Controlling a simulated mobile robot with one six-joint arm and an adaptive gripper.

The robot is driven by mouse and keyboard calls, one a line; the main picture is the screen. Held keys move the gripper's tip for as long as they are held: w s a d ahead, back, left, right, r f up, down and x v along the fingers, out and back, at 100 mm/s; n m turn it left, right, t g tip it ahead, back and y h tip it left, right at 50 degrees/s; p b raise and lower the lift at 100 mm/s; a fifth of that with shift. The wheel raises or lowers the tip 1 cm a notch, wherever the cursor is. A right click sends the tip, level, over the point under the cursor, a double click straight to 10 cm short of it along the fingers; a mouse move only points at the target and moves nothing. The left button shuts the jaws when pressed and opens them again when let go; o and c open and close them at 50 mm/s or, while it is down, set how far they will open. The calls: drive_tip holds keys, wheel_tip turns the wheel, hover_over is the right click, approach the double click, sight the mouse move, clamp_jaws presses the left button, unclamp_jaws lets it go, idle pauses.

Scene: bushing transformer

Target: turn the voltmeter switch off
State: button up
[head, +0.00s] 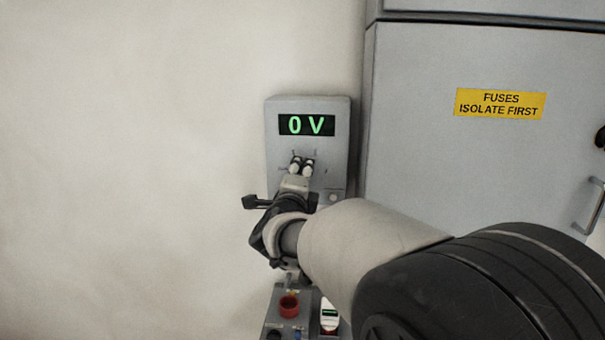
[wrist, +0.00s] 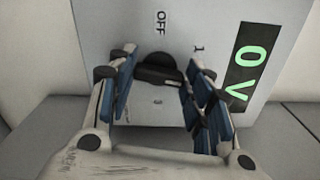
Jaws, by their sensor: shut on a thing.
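The voltmeter (head: 275,150) is a grey box on the pale wall, with a lit green display (head: 307,125) reading 0 V. The wrist view shows its face turned sideways, with the display (wrist: 239,72) at the right. Its black switch knob (wrist: 157,70) sits near the printed marks OFF (wrist: 160,22) and 1 (wrist: 197,48). My gripper (head: 301,167) is at the lower middle of the voltmeter face and hides the knob in the head view. I cannot tell exactly which mark the knob points to.
A tall grey cabinet (head: 415,150) with a yellow FUSES ISOLATE FIRST label (head: 500,103) stands close on the right. The wall at left is bare.

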drive_tip(key=shift+d+f+n+p, duration=0.1)
drive_tip(key=shift+n+p, duration=2.25)
drive_tip(key=shift+n, duration=2.65)
drive_tip(key=shift+d+f+n+p, duration=0.1)
drive_tip(key=shift+n+p, duration=2.25)
drive_tip(key=shift+n, duration=2.65)
drive_tip(key=o, duration=1)
drive_tip(key=shift+o, duration=0.2)
drive_tip(key=s, duration=1.2)
drive_tip(key=shift+a, duration=0.25)
